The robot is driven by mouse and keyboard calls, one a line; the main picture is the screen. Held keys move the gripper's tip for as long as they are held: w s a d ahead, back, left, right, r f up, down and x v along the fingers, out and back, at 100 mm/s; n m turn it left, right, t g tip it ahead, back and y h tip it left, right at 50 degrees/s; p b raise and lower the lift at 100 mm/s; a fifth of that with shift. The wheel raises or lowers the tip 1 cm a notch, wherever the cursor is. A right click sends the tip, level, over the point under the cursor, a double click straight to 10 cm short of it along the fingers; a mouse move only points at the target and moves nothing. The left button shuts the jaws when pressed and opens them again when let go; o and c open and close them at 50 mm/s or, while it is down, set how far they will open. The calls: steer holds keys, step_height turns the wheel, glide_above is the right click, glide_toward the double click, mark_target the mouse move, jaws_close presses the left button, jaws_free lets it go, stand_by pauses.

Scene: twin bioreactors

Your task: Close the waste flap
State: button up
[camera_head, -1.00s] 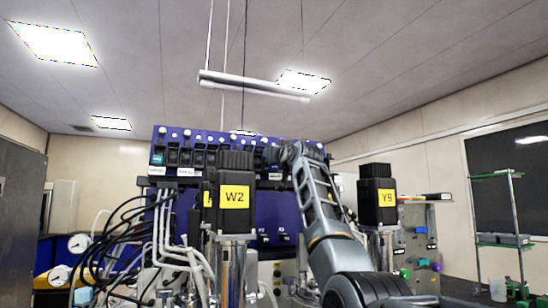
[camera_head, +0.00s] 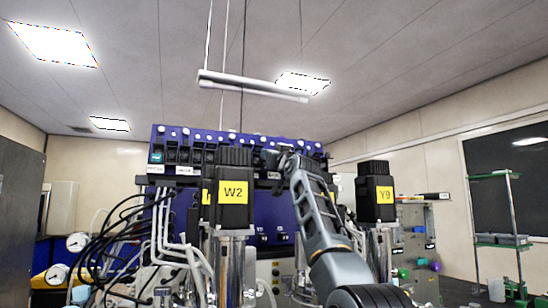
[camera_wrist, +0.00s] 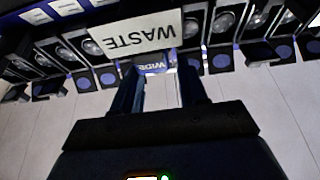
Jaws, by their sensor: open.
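In the wrist view, a white label reading WASTE (camera_wrist: 128,36) appears upside down, just beyond my gripper (camera_wrist: 160,78). I cannot tell whether the fingers touch anything. Black flap-like units with round lenses line up on both sides of the label. The waste flap itself cannot be told apart for certain. In the head view, my gripper (camera_head: 280,160) is at the upper part of the blue panel (camera_head: 283,217), and the flap there is hidden or too small to read.
Black cables (camera_head: 105,245) hang at the left. A green-framed shelf (camera_head: 500,240) stands far right. A dark unit (camera_wrist: 268,52) juts out at the right in the wrist view.

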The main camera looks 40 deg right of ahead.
steer(key=b+v, duration=0.3)
steer(key=v, duration=0.4)
steer(key=shift+s+f, duration=0.15)
steer(key=shift+s, duration=0.15)
